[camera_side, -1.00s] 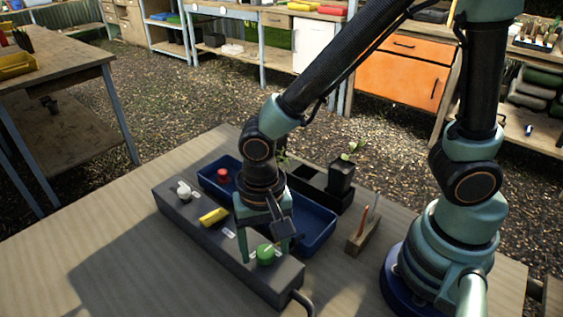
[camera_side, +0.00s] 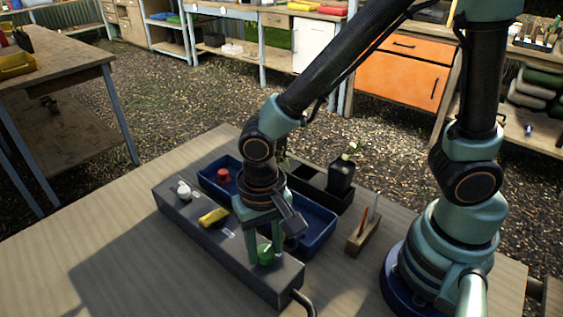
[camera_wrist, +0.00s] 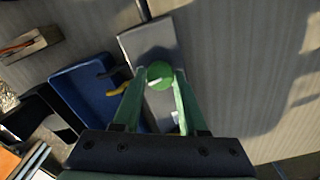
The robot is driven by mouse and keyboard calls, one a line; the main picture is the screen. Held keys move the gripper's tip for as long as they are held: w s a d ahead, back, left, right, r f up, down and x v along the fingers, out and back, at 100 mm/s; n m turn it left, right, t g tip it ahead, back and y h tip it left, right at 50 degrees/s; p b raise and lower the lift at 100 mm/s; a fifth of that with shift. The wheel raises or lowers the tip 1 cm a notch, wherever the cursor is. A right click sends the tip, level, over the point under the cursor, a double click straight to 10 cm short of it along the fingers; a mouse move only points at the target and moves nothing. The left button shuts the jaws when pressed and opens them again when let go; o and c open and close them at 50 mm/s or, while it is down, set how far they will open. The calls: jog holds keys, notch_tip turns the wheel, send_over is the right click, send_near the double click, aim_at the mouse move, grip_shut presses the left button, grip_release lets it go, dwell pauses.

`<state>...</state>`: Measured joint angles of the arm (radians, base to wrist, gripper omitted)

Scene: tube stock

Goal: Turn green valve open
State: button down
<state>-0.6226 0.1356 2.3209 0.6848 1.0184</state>
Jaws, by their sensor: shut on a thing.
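The green valve (camera_side: 265,254) is a round knob on top of the grey box near its front right end. It also shows in the wrist view (camera_wrist: 159,72) between my fingertips. My gripper (camera_side: 262,250) points down over it, with its two green fingers on opposite sides of the knob, shut on it. The fingers partly cover the knob in the side view. A yellow handle (camera_side: 213,216) and a white knob (camera_side: 184,190) sit farther along the same grey box (camera_side: 235,262).
A blue tray (camera_side: 318,240) lies behind the box, with a red round thing (camera_side: 223,175) at its far end. A black tray with a potted plant (camera_side: 341,175) stands behind that. A wooden block (camera_side: 362,236) holds thin sticks to the right. The table's front left is clear.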

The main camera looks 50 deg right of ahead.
jog(key=n, duration=0.4)
jog(key=shift+n, duration=0.3)
jog(key=n, duration=0.3)
jog(key=shift+n, duration=0.4)
jog(key=n, duration=0.3)
jog(key=shift+r, duration=0.1)
jog(key=shift+n, duration=2.1)
jog(key=shift+c, duration=2.2)
grip_release()
